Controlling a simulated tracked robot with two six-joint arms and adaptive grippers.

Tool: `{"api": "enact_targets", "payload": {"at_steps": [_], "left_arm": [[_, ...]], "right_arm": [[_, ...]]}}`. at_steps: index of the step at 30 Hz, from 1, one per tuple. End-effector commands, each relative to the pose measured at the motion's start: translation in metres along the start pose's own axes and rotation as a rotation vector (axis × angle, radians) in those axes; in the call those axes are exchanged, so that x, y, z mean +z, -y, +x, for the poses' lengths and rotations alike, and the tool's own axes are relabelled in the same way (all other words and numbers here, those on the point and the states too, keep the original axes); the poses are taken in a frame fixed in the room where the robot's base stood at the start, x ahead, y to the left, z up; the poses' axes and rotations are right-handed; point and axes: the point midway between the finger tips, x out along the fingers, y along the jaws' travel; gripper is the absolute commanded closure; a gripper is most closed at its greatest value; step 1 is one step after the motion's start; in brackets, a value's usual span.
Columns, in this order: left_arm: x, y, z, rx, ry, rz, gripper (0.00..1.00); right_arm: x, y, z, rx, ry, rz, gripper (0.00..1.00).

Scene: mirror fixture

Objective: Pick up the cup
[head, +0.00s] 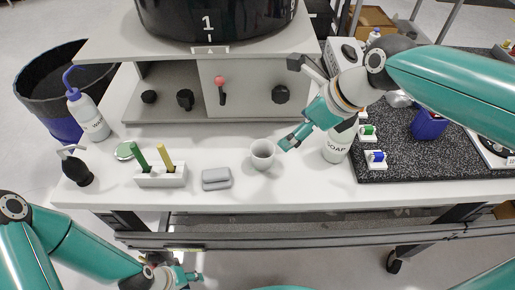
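The cup (262,155) is small, light grey and upright on the white bench top, near the middle. My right gripper (290,139) reaches in from the right, its fingertips just right of the cup's rim. I cannot tell whether they touch the cup, or how far apart the fingers are. My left gripper (196,271) is low at the bottom edge, in front of the bench and well away from the cup. Its fingers look spread, with nothing seen between them; part of it is cut off by the frame.
A grey block (216,179) lies left of the cup, beside a white holder (161,179) with green and yellow sticks. A soap bottle (336,150) stands to the right, before a dark speckled mat (400,172). A knobbed panel (250,88) rises behind.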

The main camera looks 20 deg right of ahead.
Motion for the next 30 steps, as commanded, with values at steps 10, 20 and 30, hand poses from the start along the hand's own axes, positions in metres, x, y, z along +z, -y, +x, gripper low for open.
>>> {"api": "enact_targets", "payload": {"at_steps": [10, 20, 30], "left_arm": [[0.001, 0.001, 0.001, 0.0, 0.001, 0.0, 0.6], [0.0, 0.001, 0.001, 0.0, 0.001, 0.0, 0.6], [0.0, -0.002, -0.005, 0.0, 0.001, 0.0, 0.6]], "right_arm": [[0.003, -0.003, 0.073, 0.012, -0.006, -0.013, 0.07], [0.005, -0.003, 0.112, 0.01, -0.002, -0.016, 0.07], [0.006, 0.001, 0.15, 0.013, -0.005, -0.015, 0.07]]}}
